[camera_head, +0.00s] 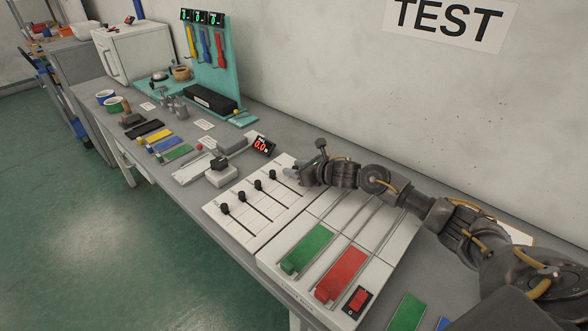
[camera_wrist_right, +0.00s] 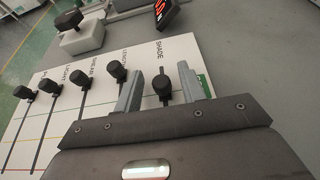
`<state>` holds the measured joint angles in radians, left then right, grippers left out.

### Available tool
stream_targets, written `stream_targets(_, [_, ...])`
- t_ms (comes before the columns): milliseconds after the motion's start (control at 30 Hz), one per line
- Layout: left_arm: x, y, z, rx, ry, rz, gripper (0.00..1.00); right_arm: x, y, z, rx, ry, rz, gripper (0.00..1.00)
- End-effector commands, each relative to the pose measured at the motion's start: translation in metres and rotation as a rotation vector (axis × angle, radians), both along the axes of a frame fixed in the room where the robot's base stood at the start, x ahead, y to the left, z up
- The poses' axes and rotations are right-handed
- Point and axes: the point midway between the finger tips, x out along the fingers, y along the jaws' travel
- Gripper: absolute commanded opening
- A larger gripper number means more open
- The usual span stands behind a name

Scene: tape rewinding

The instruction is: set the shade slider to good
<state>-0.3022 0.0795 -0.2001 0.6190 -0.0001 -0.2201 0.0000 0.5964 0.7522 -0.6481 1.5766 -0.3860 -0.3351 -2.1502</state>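The slider panel (camera_head: 240,228) is a white board with a row of black knobs in slots. In the right wrist view, the shade slider's black knob (camera_wrist_right: 163,88) stands in the slot under the printed word SHADE. My right gripper (camera_head: 302,175) reaches over the far right part of the panel and covers the shade knob in the head view. In the right wrist view its two grey fingers (camera_wrist_right: 160,82) are apart, one on each side of the shade knob, with visible gaps. A small green patch (camera_wrist_right: 204,86) shows beside the right finger; its label cannot be read. My left gripper is not in view.
Other slider knobs stand to the left, the nearest being the LENGTH knob (camera_wrist_right: 117,70). A red-digit display (camera_head: 263,145) stands behind the panel. A box with green (camera_head: 307,248) and red (camera_head: 341,273) blocks sits in front. A grey device (camera_head: 220,172) stands left.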

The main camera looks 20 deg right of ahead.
Motion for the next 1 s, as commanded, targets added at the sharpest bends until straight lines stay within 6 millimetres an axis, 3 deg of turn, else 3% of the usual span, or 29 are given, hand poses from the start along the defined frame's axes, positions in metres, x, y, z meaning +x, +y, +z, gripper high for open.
stream_targets(233, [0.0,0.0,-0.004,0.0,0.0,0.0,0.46,0.0,0.0,0.007,0.0,-0.003,0.0,0.4])
stream_targets(367, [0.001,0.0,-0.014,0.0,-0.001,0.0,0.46,-0.002,-0.001,0.027,-0.003,-0.007,0.001,0.4])
stream_targets(667, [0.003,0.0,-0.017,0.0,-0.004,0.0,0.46,-0.047,0.019,0.09,-0.004,-0.008,0.003,0.4])
stream_targets(1000, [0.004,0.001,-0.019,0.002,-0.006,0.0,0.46,-0.11,0.047,0.121,-0.001,-0.004,0.002,0.4])
